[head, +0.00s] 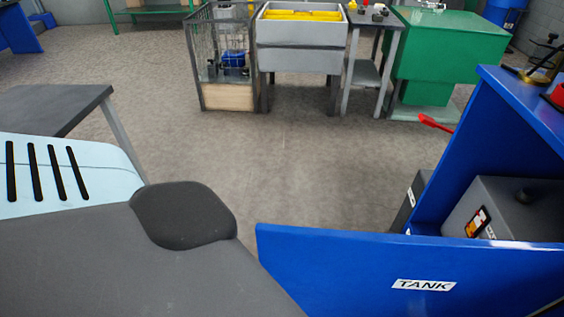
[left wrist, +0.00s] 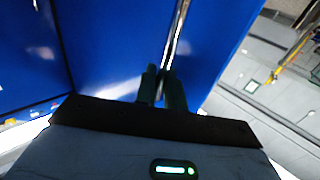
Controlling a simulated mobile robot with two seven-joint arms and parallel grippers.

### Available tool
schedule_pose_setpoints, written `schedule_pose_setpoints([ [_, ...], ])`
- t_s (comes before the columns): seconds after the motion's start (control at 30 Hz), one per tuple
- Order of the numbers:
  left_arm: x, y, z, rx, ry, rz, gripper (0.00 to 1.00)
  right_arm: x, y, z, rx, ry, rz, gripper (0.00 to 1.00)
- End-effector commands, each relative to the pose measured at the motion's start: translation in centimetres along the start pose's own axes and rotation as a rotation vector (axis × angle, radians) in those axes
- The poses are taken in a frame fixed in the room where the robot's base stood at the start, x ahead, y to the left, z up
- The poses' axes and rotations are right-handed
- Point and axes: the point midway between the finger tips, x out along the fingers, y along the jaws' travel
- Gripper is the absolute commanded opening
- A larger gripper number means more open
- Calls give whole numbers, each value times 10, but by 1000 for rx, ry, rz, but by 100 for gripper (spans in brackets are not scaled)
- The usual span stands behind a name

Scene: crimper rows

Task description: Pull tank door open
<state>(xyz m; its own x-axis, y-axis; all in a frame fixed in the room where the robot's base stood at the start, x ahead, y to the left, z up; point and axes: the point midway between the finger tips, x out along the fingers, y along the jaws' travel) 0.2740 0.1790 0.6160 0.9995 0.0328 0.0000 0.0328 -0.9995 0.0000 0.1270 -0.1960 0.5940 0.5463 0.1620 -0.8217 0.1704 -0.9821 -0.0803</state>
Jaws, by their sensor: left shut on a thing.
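The blue tank door (head: 340,262) with its white TANK label (head: 423,285) stands at the lower right of the head view. Its left part reaches out beyond the blue cabinet (head: 465,150), and a grey tank (head: 505,205) shows behind its top edge, so the door is at least partly open. In the left wrist view my left gripper (left wrist: 160,75) is shut on the silver door handle (left wrist: 176,38), a thin bar on a blue panel. In the head view my left gripper is hidden. My right gripper is in neither view.
A dark-topped table (head: 55,105) stands at the left. A grey sink unit (head: 300,45), a wire cage cart (head: 222,60) and a green cabinet (head: 450,50) line the back. The grey floor (head: 285,160) between them and the door is clear.

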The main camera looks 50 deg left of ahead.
Motion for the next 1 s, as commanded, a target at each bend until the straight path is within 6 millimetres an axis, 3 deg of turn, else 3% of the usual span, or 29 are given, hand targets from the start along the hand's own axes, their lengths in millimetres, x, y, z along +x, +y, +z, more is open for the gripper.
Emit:
schedule_pose_setpoints([
  [0.5,0,3,0,-1,0,6,0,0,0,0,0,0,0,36],
  [0.53,0,3,0,-1,0,6,12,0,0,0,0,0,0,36],
  [0.57,0,3,0,-1,0,6,16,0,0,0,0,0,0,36],
  [1.0,0,2,0,0,0,4,16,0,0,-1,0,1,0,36],
])
